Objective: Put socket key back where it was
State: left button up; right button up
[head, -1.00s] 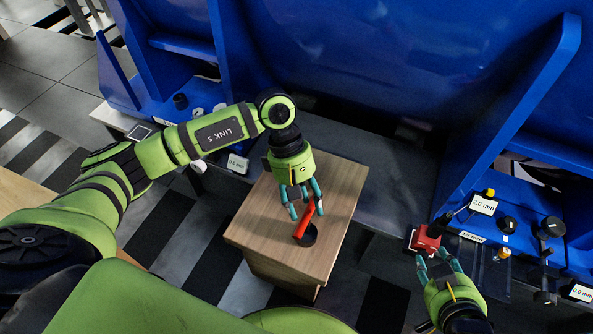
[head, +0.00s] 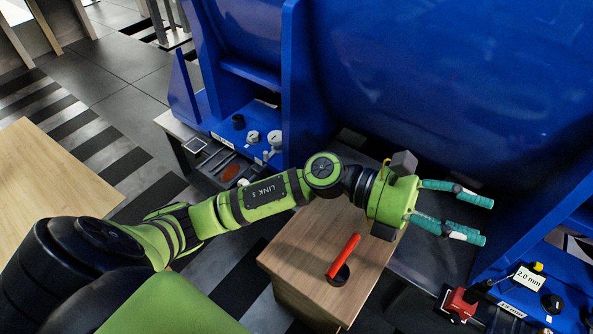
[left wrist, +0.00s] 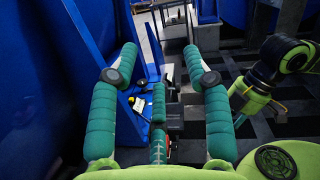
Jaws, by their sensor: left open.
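A red tool (head: 346,251), which I take to be the socket key, leans at a slant in a round black base (head: 339,275) on the wooden cabinet top. Nothing is gripping it. My left gripper (head: 484,221) is open and empty, up and to the right of the tool. Its fingers point right, toward the blue workstation. The left wrist view shows its teal fingers (left wrist: 158,62) spread with nothing held between them.
The wooden cabinet (head: 300,255) has bare space around the base. A red block (head: 460,304) with a black top stands at lower right, by a "2.0 mm" display (head: 529,279). Blue panels (head: 430,80) rise behind. Another workstation with knobs (head: 253,137) is at upper left.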

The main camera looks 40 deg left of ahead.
pick_arm(q)
jog(key=w+a+r+n+t+y, duration=0.1)
jog(key=w+a+n+t+y, duration=0.25)
jog(key=n+t, duration=0.65)
jog(key=w+a+r+n+t+y, duration=0.1)
jog(key=w+a+n+t+y, duration=0.45)
jog(key=n, duration=0.85)
jog(key=a+f+n+y, duration=0.7)
jog(key=f+n, duration=0.1)
jog(key=n, duration=0.4)
jog(key=s+a+f+n+g+y, duration=0.2)
jog(key=s+a+f+n, duration=0.15)
jog(key=f, duration=0.25)
jog(key=s+a+f+n+g+y, duration=0.1)
jog(key=s+a+f+n+g, duration=0.1)
jog(key=s+f+n+g, duration=0.6)
jog(key=s+f+g, duration=0.1)
jog(key=s+f, duration=0.5)
jog(key=s, duration=0.2)
jog(key=shift+s+f+g, duration=0.2)
jog(key=shift+s+g, duration=0.15)
jog(key=shift+a, duration=0.1)
